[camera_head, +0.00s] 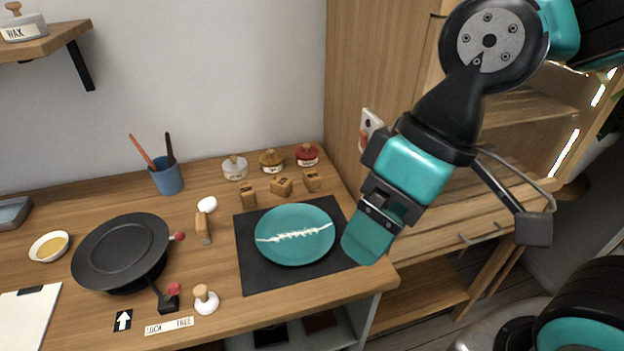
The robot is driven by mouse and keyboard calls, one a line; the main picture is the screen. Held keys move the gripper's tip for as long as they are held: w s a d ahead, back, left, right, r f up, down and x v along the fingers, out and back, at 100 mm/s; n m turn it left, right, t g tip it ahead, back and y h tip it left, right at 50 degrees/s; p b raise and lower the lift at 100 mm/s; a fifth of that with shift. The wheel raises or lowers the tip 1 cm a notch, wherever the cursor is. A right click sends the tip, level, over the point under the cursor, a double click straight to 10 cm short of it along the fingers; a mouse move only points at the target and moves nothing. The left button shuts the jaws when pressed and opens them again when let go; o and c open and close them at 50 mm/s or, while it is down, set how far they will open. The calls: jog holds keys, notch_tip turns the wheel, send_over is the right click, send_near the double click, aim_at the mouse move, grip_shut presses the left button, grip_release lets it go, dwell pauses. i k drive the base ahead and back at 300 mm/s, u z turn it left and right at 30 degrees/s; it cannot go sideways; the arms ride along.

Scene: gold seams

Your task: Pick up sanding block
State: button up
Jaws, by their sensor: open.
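Several small wooden blocks lie on the wooden workbench (100,205), and I cannot tell for sure which is the sanding block. Three with dark marks stand behind the plate: a left block (248,196), a middle block (281,187) and a right block (312,180). A longer plain wooden block (203,228) lies left of the black mat (257,272). My gripper (369,238) hangs above the bench's right edge, right of the teal plate (290,230), apart from all the blocks. It is open and holds nothing; its fingers are partly hidden by its own body.
The teal plate with a pale seam lies on the mat. Three lidded jars (271,161) stand behind the marked blocks. A black turntable (122,248), a blue cup (166,177) with tools and a white-based knob (206,299) stand left. A wooden cabinet (380,55) rises behind my arm.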

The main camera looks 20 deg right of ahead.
aim_at(312, 181)
jog(key=z, duration=0.55)
jog(key=k, duration=1.25)
jog(key=u, duration=0.15)
jog(key=i, duration=0.55)
jog(key=u, duration=0.8)
jog(key=i, duration=1.05)
jog(key=z, duration=0.4)
